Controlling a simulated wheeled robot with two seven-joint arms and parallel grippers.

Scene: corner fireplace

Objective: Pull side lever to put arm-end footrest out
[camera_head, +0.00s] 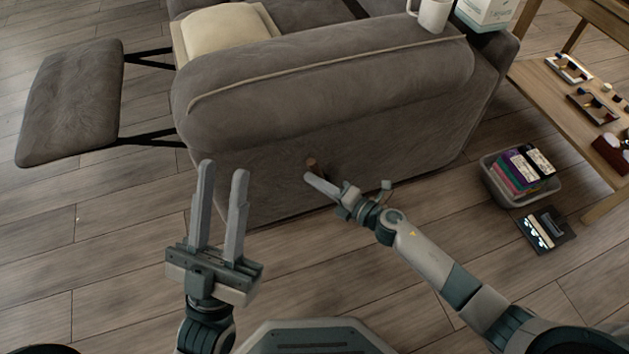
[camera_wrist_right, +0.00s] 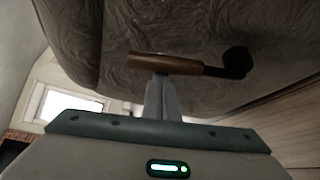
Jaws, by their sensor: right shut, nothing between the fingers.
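The grey sofa (camera_head: 330,90) stands with its arm side facing me. Its footrest (camera_head: 72,100) is out at the left, held away from the seat on black metal links. The side lever (camera_head: 312,163) is a small brown handle on the side panel; in the right wrist view its wooden grip (camera_wrist_right: 165,64) runs sideways to a black pivot (camera_wrist_right: 237,62). My right gripper (camera_head: 308,177) is shut and empty, its fingertips right at the lever. I cannot tell whether they touch it. My left gripper (camera_head: 222,170) is open and empty, in front of the sofa's left front corner.
A grey bin (camera_head: 520,190) with colourful boxes stands right of the sofa, with a dark flat item (camera_head: 546,232) before it. A wooden shelf unit (camera_head: 560,95) is at the far right. A white mug (camera_head: 432,14) rests atop the sofa. The floor at left is clear.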

